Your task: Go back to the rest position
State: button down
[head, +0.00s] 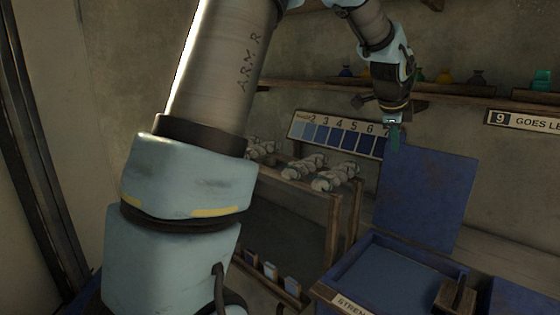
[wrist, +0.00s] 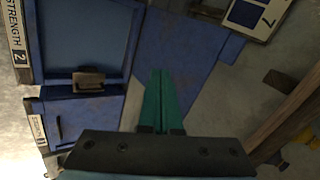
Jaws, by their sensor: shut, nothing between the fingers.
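My gripper (head: 394,137) shows in the head view at the upper right, pointing down in front of the numbered blue shade chart (head: 335,135) and the raised blue lid (head: 425,195). In the wrist view its green fingers (wrist: 161,90) are together with nothing between them. My arm fills the left and centre of the head view and hides part of the scene behind it.
An open blue box (head: 395,270) labelled "STRENGTH" stands at the lower right. A wooden rack with pale skeins (head: 335,175) stands left of it. A shelf (head: 470,90) with small bottles runs along the wall behind the gripper.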

jog(key=s+a+f+n+y, duration=0.1)
jog(key=a+f+n, duration=0.25)
jog(key=a, duration=0.35)
jog(key=s+a+f+n+g+y, duration=0.1)
jog(key=s+a+f+n, duration=0.1)
jog(key=a+n, duration=0.35)
jog(key=s+a+f+n+y, duration=0.1)
jog(key=a+f+n, duration=0.1)
jog(key=a, duration=0.6)
jog(key=s+a+f+n+g, duration=0.1)
jog(key=s+a+f+n, duration=0.2)
jog(key=s+a+n, duration=0.3)
jog(key=s+a+f+n+g+y, duration=0.1)
jog(key=s+a+f+n, duration=0.3)
jog(key=s+a, duration=0.3)
jog(key=a+n, duration=0.1)
jog(key=a, duration=0.1)
jog(key=shift+s+a+n+g, duration=0.25)
jog(key=shift+a+n+g, duration=0.05)
jog(key=shift+a+n, duration=0.1)
